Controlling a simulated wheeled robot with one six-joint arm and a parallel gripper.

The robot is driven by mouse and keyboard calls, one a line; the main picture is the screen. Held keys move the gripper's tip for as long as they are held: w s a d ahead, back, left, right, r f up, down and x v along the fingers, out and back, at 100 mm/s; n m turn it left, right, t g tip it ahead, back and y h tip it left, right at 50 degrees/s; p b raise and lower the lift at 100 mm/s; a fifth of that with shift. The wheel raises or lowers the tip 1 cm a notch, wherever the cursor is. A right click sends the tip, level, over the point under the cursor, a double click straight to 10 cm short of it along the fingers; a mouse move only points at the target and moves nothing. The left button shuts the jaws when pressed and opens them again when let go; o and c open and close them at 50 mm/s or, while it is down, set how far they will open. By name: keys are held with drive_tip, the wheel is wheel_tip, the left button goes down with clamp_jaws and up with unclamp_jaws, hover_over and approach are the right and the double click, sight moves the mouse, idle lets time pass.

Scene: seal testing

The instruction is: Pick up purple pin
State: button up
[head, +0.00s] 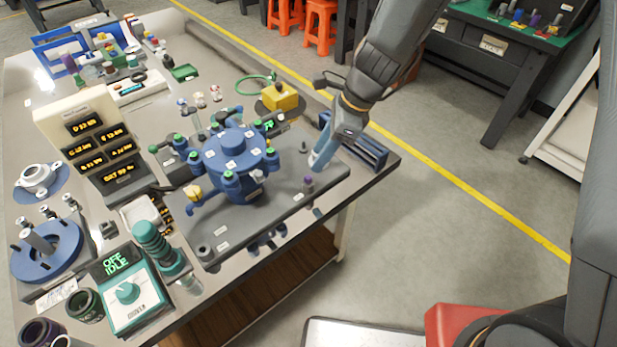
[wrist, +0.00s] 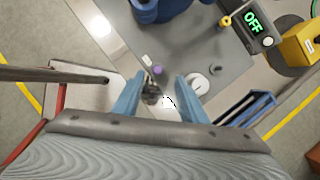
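The purple pin (head: 308,182) stands near the right end of the grey base plate (head: 281,207), with a purple top and a darker lower part. In the wrist view the purple top (wrist: 157,70) shows between and slightly beyond my fingertips. My gripper (head: 317,165) is just above and to the right of the pin in the head view, pointing down. In the wrist view my gripper (wrist: 160,78) is open, with its two blue fingers apart on either side of the pin's line. No contact with the pin is visible.
A blue valve body (head: 234,160) with green-capped fittings stands on the plate to the left. A blue rack (head: 365,150) lies close to the right of my gripper at the table edge. A yellow box (head: 279,97) stands behind. The table's front edge is near.

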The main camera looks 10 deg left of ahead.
sight(308, 177)
drive_tip(key=x, duration=0.6)
drive_tip(key=shift+s+d+f, duration=0.15)
drive_tip(key=shift+s+d, duration=0.05)
drive_tip(key=shift+s, duration=0.05)
drive_tip(key=shift+a+f, duration=0.2)
drive_tip(key=shift+f, duration=0.3)
clamp_jaws()
